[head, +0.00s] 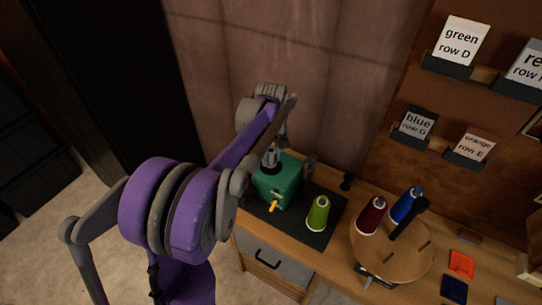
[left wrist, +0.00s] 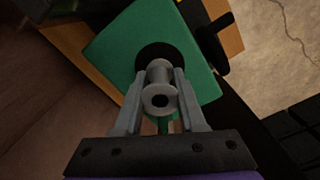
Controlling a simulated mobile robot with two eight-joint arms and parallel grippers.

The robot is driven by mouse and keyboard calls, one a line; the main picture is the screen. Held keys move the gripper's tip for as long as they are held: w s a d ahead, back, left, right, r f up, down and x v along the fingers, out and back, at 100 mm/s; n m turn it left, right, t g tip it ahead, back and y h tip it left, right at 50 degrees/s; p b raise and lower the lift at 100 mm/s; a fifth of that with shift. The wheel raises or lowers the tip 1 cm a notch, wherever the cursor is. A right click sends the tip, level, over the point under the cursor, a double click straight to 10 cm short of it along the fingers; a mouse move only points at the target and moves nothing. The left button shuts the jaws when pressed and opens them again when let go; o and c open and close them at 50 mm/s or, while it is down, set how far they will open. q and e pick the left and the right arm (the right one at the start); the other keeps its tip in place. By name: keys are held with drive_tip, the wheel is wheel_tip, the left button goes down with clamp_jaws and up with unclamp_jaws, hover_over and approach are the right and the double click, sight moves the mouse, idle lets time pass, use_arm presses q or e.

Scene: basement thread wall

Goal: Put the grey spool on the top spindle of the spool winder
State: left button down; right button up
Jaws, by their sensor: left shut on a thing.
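The spool winder is a green box (head: 278,187) with a yellow knob at its front, standing on a dark mat. Its green top (left wrist: 115,45) fills the middle of the left wrist view, with a black disc on it. My left gripper (left wrist: 156,88) is shut on the grey spool (left wrist: 160,92), one finger on each side. The spool is lined up over the black disc. In the head view the grey spool (head: 271,157) shows just above the winder's top, upright. I cannot tell whether it touches the disc; the spindle is hidden. My right gripper is not in view.
A green spool (head: 318,214) stands on the mat (head: 297,236) right of the winder. Dark red (head: 370,216) and blue (head: 406,205) spools stand on a round wooden turntable (head: 395,262). Labelled shelves (head: 447,64) hang on the wall. A drawer (head: 275,263) is below.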

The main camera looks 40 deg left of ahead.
use_arm(q)
drive_tip(key=shift+f, duration=0.2)
drive_tip(key=shift+f, duration=0.15)
drive_tip(key=shift+c, duration=2)
unclamp_jaws()
wheel_tip(320, 180, up, 11)
drive_tip(key=shift+d, duration=0.1)
drive_tip(key=s+d+f+m+t, duration=0.2)
drive_tip(key=s+d+f+m, duration=0.3)
drive_tip(key=s+d, duration=0.3)
drive_tip(key=s+d+f+m+t, duration=0.3)
drive_tip(key=s+d+f+m, duration=0.3)
drive_tip(key=s+d+m, duration=0.2)
drive_tip(key=shift+s+d+f+t, duration=0.3)
drive_tip(key=shift+s+d, duration=0.5)
drive_tip(key=shift+d, duration=0.35)
